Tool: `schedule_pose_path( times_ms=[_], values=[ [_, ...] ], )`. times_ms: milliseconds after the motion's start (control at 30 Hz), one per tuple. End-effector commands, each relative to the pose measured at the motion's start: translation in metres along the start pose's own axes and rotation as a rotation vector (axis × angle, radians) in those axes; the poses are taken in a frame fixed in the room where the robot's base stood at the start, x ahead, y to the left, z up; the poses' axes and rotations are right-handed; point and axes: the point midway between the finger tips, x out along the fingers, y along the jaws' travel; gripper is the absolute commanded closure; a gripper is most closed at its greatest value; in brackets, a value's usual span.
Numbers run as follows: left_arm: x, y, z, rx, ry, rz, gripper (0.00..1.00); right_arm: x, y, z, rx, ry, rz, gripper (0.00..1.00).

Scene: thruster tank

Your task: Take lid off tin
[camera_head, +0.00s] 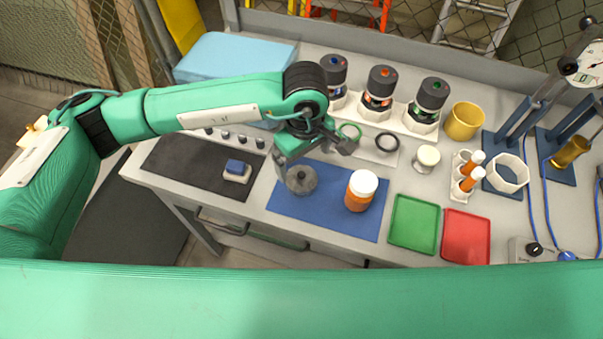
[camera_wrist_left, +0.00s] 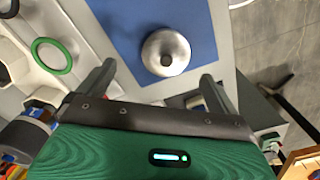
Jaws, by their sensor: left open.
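The grey metal tin (camera_head: 301,181) stands on the left part of the blue mat (camera_head: 330,216). Its round lid with a small knob is on top; in the left wrist view the silver lid (camera_wrist_left: 165,50) shows from above. My left gripper (camera_head: 314,152) is open and empty, above and behind the tin in the head view. In the left wrist view its two fingers (camera_wrist_left: 158,82) are spread wide, with the lid beyond them and between their lines. The fingers do not appear to touch the tin. My right gripper is in neither view.
An orange jar with a white cap (camera_head: 361,190) stands on the mat right of the tin. A green tray (camera_head: 414,224) and red tray (camera_head: 466,237) lie farther right. A blue-and-white block (camera_head: 237,171) sits left on the dark mat (camera_head: 185,165). Green and black rings lie behind.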

Motion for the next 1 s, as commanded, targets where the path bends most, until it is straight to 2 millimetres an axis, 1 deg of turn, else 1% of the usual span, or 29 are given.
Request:
schedule_pose_path(
  times_ms=[33,100,200,267,300,400,533,667,700,867,900,933,1000],
  values=[
    [0.002,-0.001,0.0,-0.001,-0.001,-0.002,0.04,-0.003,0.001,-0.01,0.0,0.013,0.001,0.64],
    [0.008,-0.003,0.0,-0.002,-0.002,-0.004,0.04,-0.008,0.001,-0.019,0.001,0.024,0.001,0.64],
    [0.02,-0.007,0.0,-0.003,-0.003,-0.004,0.04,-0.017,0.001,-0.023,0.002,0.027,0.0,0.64],
    [0.028,-0.009,0.001,-0.002,-0.002,-0.005,0.04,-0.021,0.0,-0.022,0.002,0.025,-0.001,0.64],
    [0.034,-0.009,0.001,-0.002,-0.002,-0.004,0.04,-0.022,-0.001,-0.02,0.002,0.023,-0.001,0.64],
    [0.045,-0.008,0.0,-0.002,-0.001,-0.002,0.04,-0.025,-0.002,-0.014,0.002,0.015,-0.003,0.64],
    [0.051,-0.008,0.001,0.0,-0.001,-0.001,0.04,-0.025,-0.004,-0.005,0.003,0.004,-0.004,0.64],
    [0.051,-0.008,0.001,0.0,-0.001,0.0,0.04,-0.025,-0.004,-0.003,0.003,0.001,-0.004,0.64],
    [0.051,-0.008,0.0,0.0,-0.001,0.0,0.06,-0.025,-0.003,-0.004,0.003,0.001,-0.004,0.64],
    [0.051,-0.007,0.0,0.0,-0.001,0.0,0.37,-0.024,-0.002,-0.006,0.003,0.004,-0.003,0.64],
    [0.051,-0.007,0.0,0.0,-0.001,0.0,0.45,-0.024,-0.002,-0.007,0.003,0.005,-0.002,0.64],
    [0.051,-0.007,0.0,0.0,-0.001,0.0,0.5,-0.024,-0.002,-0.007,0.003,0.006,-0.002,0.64],
    [0.051,-0.007,0.0,0.0,-0.001,0.0,0.5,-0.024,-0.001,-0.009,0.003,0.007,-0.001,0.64]
  ],
)
